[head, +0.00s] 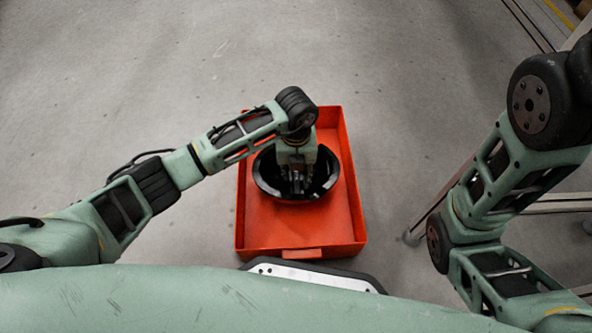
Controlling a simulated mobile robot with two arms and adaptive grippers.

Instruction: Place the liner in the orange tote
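The orange tote (290,240) is an open, shallow orange-red box on the floor in front of me in the head view. A black, bowl-shaped liner (264,178) is in the tote's area, toward its middle and far half. My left gripper (297,190) points down into the hollow of the liner. Its fingers are dark against the black liner, so I cannot tell whether they grip it. I also cannot tell whether the liner rests on the tote's bottom or hangs just above it. My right gripper is outside the picture; only my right arm shows.
Bare grey concrete floor surrounds the tote on the left and beyond it. A metal frame with rails (548,203) stands at the right, behind my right arm. A yellow floor line (560,14) shows at the top right.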

